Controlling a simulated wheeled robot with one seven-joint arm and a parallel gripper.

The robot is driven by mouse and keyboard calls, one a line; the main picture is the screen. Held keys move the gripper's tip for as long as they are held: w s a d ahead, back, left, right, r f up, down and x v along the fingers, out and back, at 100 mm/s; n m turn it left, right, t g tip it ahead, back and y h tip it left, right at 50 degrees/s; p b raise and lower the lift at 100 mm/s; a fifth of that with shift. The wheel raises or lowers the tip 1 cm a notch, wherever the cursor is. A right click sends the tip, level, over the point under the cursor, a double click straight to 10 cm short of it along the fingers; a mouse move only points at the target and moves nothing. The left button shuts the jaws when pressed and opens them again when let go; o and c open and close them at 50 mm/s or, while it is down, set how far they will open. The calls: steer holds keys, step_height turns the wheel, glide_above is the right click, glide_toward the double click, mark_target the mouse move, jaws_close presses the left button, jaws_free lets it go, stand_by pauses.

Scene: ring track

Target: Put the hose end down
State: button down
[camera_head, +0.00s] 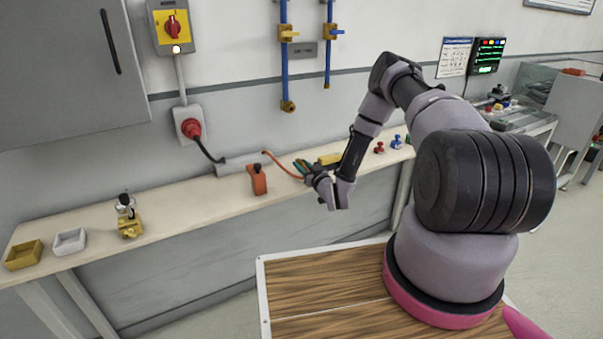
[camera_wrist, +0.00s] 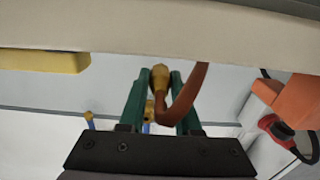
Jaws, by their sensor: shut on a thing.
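My gripper (camera_head: 303,168) is over the back bench, between the orange holder and the yellow block. In the wrist view its green fingers (camera_wrist: 159,78) are shut around the hose end (camera_wrist: 160,82), a brass-coloured fitting. The red-orange hose (camera_wrist: 187,97) bends away beside the right finger. In the head view the hose (camera_head: 278,163) runs from a grey box on the bench to my gripper. The hose end itself is hard to make out there. I cannot tell whether it touches the bench.
The bench (camera_head: 180,195) runs along the wall. An orange holder (camera_head: 258,180) stands left of my gripper, a yellow block (camera_head: 330,158) just behind it. Red and blue pieces (camera_head: 397,142) stand further right. Blue pipes (camera_head: 284,70) hang on the wall above. Bare bench lies left of the holder.

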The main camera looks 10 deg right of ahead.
steer(key=shift+f, duration=1.45)
steer(key=shift+f, duration=0.1)
steer(key=shift+f, duration=0.5)
steer(key=c, duration=0.6)
jaws_free()
